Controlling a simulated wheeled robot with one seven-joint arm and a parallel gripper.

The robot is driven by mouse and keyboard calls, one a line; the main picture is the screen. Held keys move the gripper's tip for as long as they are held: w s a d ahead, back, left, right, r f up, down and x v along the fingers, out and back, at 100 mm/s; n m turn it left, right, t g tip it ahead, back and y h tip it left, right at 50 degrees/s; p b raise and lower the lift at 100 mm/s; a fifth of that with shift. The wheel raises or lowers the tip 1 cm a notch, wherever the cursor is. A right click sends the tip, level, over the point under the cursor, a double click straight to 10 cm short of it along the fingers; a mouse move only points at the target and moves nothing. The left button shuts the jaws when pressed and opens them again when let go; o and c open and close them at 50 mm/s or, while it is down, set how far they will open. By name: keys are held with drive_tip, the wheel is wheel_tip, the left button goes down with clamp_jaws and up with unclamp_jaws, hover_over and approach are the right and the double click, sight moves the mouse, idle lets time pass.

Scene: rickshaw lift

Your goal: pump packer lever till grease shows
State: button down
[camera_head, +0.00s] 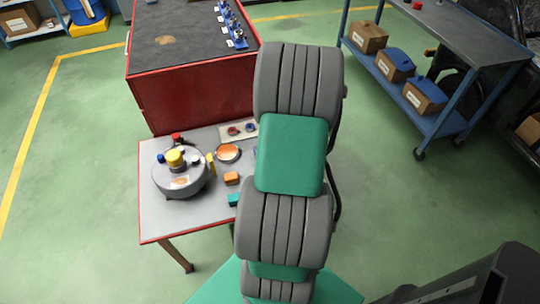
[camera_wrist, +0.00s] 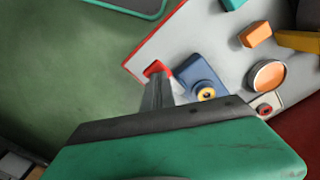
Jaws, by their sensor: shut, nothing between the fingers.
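In the wrist view a blue block-shaped device (camera_wrist: 200,76) with a brass-coloured ring on its face stands on the grey table (camera_wrist: 165,45). I take it for the packer, though I cannot be sure. A small red piece (camera_wrist: 156,67), perhaps its lever, shows just beyond my fingertips, left of the blue device. My gripper (camera_wrist: 158,86) is shut and empty, with its tips close to the red piece; I cannot tell if they touch. In the head view my arm hides the gripper and nearly all of the blue device. I cannot make out any grease.
An orange dish (camera_head: 228,152), an orange block (camera_head: 231,178), a teal block (camera_head: 234,199) and a grey drum (camera_head: 180,182) with coloured knobs share the table. A red cabinet (camera_head: 190,92) stands behind it. A blue shelf cart (camera_head: 450,122) is at right. Green floor is open between.

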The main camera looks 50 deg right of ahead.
wheel_tip(320, 180, up, 6)
drive_tip(key=p, duration=0.4)
drive_tip(key=shift+r, duration=0.2)
drive_tip(key=shift+f, duration=0.1)
idle(0.3)
wheel_tip(320, 180, up, 5)
drive_tip(key=s+a+p, duration=0.2)
drive_tip(key=p, duration=0.7)
drive_tip(key=f+m+b, duration=0.1)
drive_tip(key=f+m, duration=0.1)
drive_tip(key=f, duration=0.1)
drive_tip(key=w+d+f+m+b, duration=0.1)
drive_tip(key=f+m+b, duration=0.1)
drive_tip(key=f, duration=0.1)
drive_tip(key=w+d+f+m+b, duration=0.1)
drive_tip(key=f+m+b, duration=0.1)
drive_tip(key=f, duration=0.1)
drive_tip(key=shift+f, duration=0.15)
